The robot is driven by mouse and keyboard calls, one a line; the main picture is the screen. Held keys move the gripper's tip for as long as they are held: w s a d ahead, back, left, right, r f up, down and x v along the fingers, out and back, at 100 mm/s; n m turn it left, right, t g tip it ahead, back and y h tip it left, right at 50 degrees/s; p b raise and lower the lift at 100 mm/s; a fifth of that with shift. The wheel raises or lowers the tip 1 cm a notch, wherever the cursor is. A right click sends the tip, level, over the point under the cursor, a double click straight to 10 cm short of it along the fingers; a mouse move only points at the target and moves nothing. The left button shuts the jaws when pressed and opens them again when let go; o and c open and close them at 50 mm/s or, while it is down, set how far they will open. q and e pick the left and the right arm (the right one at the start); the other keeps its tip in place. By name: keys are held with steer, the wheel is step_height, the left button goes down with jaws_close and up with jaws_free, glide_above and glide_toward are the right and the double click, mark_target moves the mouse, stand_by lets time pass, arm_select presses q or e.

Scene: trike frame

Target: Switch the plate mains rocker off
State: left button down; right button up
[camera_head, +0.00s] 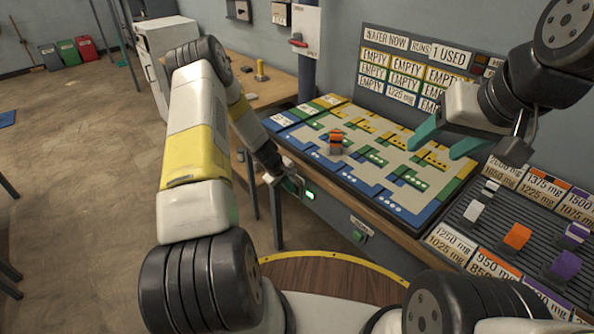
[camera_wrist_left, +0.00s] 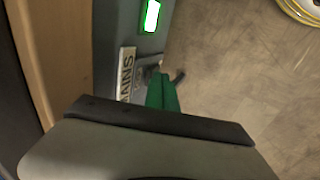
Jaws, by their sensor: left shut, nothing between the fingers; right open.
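A green lamp (camera_head: 310,195) glows on the grey front panel of the bench; it also shows in the left wrist view (camera_wrist_left: 152,16). Beside it in the wrist view is a white MAINS label (camera_wrist_left: 126,74). The grey mains switch area (camera_wrist_left: 148,66) is next to the label, largely covered by my left fingers, so the rocker's position cannot be made out. My left gripper (camera_head: 293,186) is shut and empty, its green fingertips (camera_wrist_left: 161,88) at the switch; whether they touch it is unclear. My right gripper (camera_head: 446,142) is open and empty above the board's right side.
A patterned board (camera_head: 400,150) with an orange-and-dark piece (camera_head: 336,142) on it lies on the bench. A label panel (camera_head: 420,65) stands behind. A rack with coloured blocks (camera_head: 516,237) is at right. Another green button (camera_head: 358,236) sits lower on the front panel.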

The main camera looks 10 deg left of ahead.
arm_select(q)
steer(key=shift+w+d+r, duration=0.15)
steer(key=shift+w, duration=0.05)
steer(key=shift+r, duration=0.75)
